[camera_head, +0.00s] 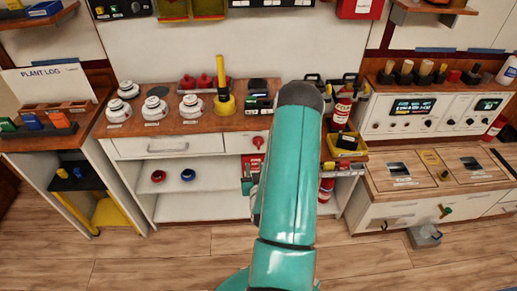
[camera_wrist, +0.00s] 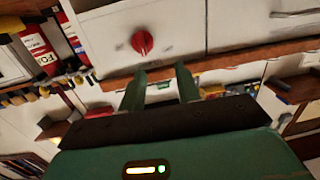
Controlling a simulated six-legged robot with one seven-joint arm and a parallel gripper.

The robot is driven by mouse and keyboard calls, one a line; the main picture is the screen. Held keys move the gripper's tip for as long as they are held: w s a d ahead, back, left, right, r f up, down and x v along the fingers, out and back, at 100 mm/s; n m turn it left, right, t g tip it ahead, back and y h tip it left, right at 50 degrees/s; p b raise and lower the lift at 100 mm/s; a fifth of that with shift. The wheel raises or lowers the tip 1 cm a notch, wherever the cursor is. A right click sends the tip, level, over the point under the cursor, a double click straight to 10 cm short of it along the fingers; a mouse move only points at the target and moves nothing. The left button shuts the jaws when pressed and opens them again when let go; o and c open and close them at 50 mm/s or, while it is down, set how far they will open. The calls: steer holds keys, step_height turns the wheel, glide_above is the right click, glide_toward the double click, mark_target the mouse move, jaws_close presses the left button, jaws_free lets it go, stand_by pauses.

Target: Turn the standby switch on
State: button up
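A red rotary knob (camera_head: 258,141), which may be the standby switch, sits on a pale panel under the wooden counter. In the wrist view the red knob (camera_wrist: 142,42) stands out from the white panel, with small marks on both sides too blurred to read. My gripper (camera_wrist: 160,84) has its two green fingers apart with nothing between them. The knob lies beyond the fingertips, a little left of their middle, and is not touched. In the head view my gripper (camera_head: 247,178) shows just below the knob, mostly hidden by my green arm.
The wooden counter (camera_head: 135,128) holds white round devices (camera_head: 155,107) and a yellow plunger-like tool (camera_head: 224,100). A fire extinguisher (camera_head: 342,108) and a yellow bin (camera_head: 349,144) stand right of my arm. Red and blue bowls (camera_head: 188,175) sit on the shelf. The floor in front is clear.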

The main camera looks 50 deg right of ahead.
mark_target(259, 146)
steer(key=shift+m+g+h, duration=0.3)
steer(key=shift+m+h, duration=0.3)
steer(key=shift+h, duration=0.2)
steer(key=x, duration=0.4)
steer(key=s+d+f+x, duration=0.1)
steer(key=x, duration=0.3)
steer(key=s+x, duration=0.1)
steer(key=x, duration=0.3)
steer(key=shift+d+f, duration=0.3)
jaws_close()
